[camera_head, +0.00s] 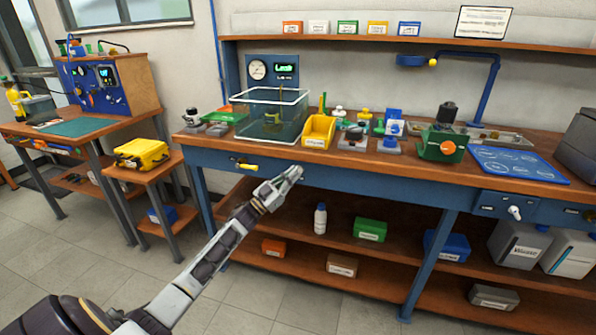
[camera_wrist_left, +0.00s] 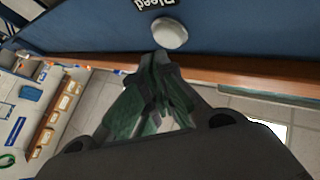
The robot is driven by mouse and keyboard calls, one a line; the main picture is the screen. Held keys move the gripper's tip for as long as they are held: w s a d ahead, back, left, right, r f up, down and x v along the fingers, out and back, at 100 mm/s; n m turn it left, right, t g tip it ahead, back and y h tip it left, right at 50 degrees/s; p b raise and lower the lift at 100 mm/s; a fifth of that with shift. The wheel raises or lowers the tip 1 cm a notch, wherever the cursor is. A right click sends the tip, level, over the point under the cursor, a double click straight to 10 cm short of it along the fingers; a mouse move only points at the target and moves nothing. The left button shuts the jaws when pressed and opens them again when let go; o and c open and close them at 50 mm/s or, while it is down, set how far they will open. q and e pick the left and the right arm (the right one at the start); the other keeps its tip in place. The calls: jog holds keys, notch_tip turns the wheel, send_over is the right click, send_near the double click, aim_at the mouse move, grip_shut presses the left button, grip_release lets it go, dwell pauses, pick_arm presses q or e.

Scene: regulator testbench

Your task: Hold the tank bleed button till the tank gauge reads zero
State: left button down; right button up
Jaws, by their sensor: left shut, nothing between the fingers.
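In the wrist view, a round white button (camera_wrist_left: 170,33) sits on a blue panel, beside a label reading "Bleed" upside down. The shut, empty fingertips of my left gripper (camera_wrist_left: 160,58) are just below the button in the picture; I cannot tell whether they touch it. In the head view, my left gripper (camera_head: 296,173) is at the blue front of the main bench, and I cannot make out the button there. A round white dial gauge (camera_head: 258,69) is on the panel behind the clear tank (camera_head: 270,112); its reading is too small to tell. My right gripper is not in view.
The yellow handle (camera_head: 246,166) is on the bench front, left of my gripper. The yellow bin (camera_head: 319,130) and several fittings stand on the bench top above. A lower shelf (camera_head: 300,262) holds bottles and boxes. Open floor lies left of my arm.

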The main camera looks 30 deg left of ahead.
pick_arm(q)
jog(key=s+p, duration=0.2)
jog(key=s+d+p, duration=0.1)
jog(key=s+p, duration=0.1)
jog(key=s, duration=0.1)
jog(key=shift+d, duration=0.1)
dwell(0.7)
jog(key=shift+w+f, duration=0.1)
dwell(0.5)
